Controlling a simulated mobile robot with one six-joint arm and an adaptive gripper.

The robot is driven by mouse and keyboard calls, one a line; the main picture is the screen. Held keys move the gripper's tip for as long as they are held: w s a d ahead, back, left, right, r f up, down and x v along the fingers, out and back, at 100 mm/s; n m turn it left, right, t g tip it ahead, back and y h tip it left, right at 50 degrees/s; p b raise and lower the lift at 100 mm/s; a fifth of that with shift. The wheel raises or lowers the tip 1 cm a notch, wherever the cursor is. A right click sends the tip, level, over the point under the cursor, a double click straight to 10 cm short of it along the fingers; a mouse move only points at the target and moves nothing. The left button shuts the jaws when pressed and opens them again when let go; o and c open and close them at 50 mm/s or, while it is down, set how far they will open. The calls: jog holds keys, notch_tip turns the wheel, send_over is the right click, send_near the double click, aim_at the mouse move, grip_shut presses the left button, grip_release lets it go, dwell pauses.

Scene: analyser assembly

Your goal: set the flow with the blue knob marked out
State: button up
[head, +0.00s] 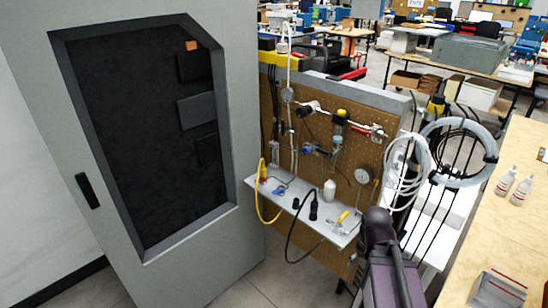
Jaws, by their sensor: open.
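A small blue round part (307,149), which looks like a knob, sits on the fittings of the brown pegboard (345,180). I cannot make out any mark on it or its setting. Another small blue item (279,191) lies on the grey shelf (325,226) below. A dark purple-grey link of my arm (390,270) rises at the bottom, right of the shelf. My gripper does not show, and I see nothing of mine touching the blue part.
A tall grey cabinet (225,110) with a dark window stands left of the pegboard. The shelf holds a white bottle (329,190) and cables. Coiled tubing (485,180) hangs at right, beside a wooden table (515,235). A gauge (363,175) is right on the board.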

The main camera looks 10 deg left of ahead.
jog(key=w+a+t+h+b, duration=0.15)
jog(key=w+h, duration=0.25)
jog(key=w, duration=0.5)
jog(key=n+t+h+b, duration=0.1)
jog(key=t+h+b, duration=0.6)
jog(key=t, duration=0.6)
send_near(305, 151)
jog(key=v, duration=0.4)
jog(key=shift+w+d, duration=0.1)
jog(key=x, duration=1.3)
jog(key=shift+w+d+f, duration=0.15)
jog(key=shift+w, duration=0.25)
